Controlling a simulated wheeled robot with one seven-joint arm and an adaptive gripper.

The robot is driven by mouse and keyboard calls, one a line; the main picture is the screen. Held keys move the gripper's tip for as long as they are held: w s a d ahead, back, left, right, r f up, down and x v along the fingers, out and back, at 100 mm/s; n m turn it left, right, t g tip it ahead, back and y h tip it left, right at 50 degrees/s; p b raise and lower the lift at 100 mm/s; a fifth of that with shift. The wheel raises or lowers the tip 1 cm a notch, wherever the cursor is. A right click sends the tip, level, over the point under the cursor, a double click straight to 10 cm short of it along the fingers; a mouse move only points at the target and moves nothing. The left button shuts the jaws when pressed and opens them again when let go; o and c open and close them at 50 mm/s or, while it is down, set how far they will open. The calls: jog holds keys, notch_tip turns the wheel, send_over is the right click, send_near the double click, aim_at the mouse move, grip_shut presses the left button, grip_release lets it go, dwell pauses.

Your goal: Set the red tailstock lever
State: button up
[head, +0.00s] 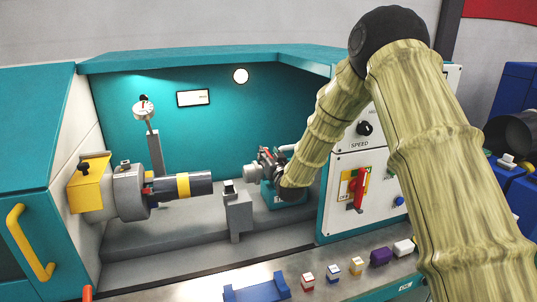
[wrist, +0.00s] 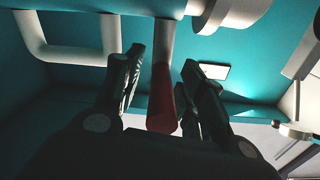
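The tailstock lever (wrist: 161,100) has a pale shaft and a red grip. In the wrist view it hangs between the two dark fingers of my gripper (wrist: 162,62), with a visible gap on each side. My gripper is open around the lever and does not appear to touch it. In the head view my gripper (head: 268,163) is at the tailstock (head: 252,173), right of the chuck, and my arm and wrist hide most of it. The lever cannot be made out clearly there.
The chuck (head: 130,190) holds a dark cylinder with a yellow band (head: 183,186). A dial gauge (head: 144,109) stands behind it. A red switch handle (head: 360,190) is on the right panel. Small blocks and a blue holder (head: 256,288) are on the front ledge. A pale curved handle (wrist: 65,52) is near my fingers.

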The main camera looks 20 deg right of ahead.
jog(key=shift+w, duration=0.1)
jog(key=shift+c, duration=0.5)
grip_shut()
